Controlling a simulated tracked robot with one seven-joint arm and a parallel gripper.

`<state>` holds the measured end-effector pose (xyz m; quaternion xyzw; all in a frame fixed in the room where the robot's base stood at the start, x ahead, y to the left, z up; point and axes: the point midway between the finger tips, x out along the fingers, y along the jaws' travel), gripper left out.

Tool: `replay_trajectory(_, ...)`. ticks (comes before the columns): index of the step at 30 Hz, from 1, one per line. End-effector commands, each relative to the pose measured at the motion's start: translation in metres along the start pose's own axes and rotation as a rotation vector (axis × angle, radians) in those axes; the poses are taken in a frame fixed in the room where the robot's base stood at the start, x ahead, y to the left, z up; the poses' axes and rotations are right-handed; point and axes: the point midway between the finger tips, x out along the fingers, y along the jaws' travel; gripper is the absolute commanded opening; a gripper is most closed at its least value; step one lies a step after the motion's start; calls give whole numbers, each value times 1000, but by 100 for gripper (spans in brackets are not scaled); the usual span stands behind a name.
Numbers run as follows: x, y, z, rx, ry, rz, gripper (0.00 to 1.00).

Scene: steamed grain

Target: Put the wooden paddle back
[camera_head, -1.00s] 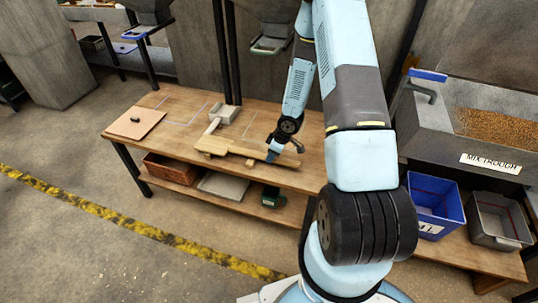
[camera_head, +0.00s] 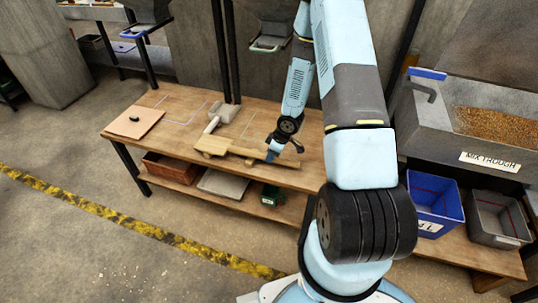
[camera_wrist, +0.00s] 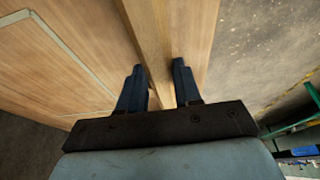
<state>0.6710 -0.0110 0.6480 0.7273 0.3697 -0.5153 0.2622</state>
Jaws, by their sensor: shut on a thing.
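The wooden paddle (camera_head: 232,151) is a long, light brown piece lying along the front of the wooden bench (camera_head: 178,102). Its broader end points left and its narrow end runs right. My gripper (camera_head: 271,155) is at the right part of the paddle, pointing down. In the wrist view the paddle's handle (camera_wrist: 150,42) runs between the two dark fingers of my gripper (camera_wrist: 158,80), which is shut on it. I cannot tell whether the paddle touches the bench or is slightly above it.
A pale scoop-like tool (camera_head: 224,112) lies just behind the paddle's left end. A tan board (camera_head: 133,122) with a dark knob is at the bench's left. Light outlines mark the bench top. The mix trough (camera_head: 490,125) stands right, above a blue bin (camera_head: 436,200) and grey bin (camera_head: 497,218).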

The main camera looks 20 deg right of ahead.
Motion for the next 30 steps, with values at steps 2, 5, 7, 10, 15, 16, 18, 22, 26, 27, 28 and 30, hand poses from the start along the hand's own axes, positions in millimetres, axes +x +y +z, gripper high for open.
replay_trajectory(2, 1, 0, 0, -1, 1, 0, 36)
replay_trajectory(5, 1, 0, 0, -1, 1, 0, 46)
replay_trajectory(7, 1, 0, 0, -1, 0, 0, 52)
replay_trajectory(10, 1, 0, 0, -1, 0, 0, 62)
replay_trajectory(15, 1, 0, 0, -1, 0, -1, 63)
replay_trajectory(16, 1, -1, 0, -1, -1, -1, 63)
replay_trajectory(18, 0, -1, 0, 0, -1, -1, 63)
replay_trajectory(22, -4, -1, 0, 1, 0, -1, 63)
replay_trajectory(26, -16, 0, 0, 2, 2, 0, 63)
replay_trajectory(27, -21, 1, 0, 2, 2, 1, 63)
replay_trajectory(28, -24, 1, 0, 2, 1, 1, 63)
replay_trajectory(30, -32, 1, 0, 2, 2, 0, 63)
